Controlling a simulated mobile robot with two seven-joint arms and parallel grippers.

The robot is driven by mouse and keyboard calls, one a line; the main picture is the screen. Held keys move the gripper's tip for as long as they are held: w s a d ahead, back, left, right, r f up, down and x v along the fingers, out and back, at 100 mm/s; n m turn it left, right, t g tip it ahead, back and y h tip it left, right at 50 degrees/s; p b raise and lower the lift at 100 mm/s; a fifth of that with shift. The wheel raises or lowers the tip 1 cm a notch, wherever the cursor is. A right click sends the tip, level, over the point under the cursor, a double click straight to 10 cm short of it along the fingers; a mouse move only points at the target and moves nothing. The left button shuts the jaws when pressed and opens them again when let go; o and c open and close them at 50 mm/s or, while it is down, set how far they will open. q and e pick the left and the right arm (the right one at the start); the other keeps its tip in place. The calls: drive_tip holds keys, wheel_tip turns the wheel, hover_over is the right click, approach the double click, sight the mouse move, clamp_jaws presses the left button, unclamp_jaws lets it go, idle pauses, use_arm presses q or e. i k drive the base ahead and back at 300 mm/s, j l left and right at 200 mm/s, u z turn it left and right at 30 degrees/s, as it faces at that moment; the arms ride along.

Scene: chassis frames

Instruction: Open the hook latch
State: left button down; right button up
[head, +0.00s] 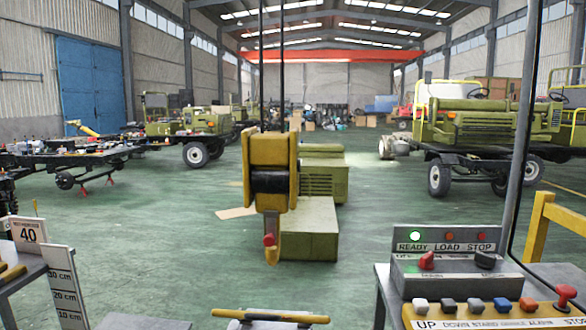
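A yellow crane hook block (293,175) with a dark sheave (270,183) hangs on two black cables in the middle of the head view. Below it hangs a short yellow hook (273,252). A small red part (269,240) sits on the hook's front and may belong to the latch. I cannot tell whether the latch is open or shut. Neither of my grippers shows clearly in this view.
A control desk (450,290) with a lit green lamp, coloured buttons and a red stop knob (565,292) stands at the right. A height scale (62,290) stands at the left. A grey-white part (270,316) shows at the bottom edge. Green machinery (310,228) stands behind the hook.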

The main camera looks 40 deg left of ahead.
sight(269, 239)
drive_tip(key=u, duration=1.4)
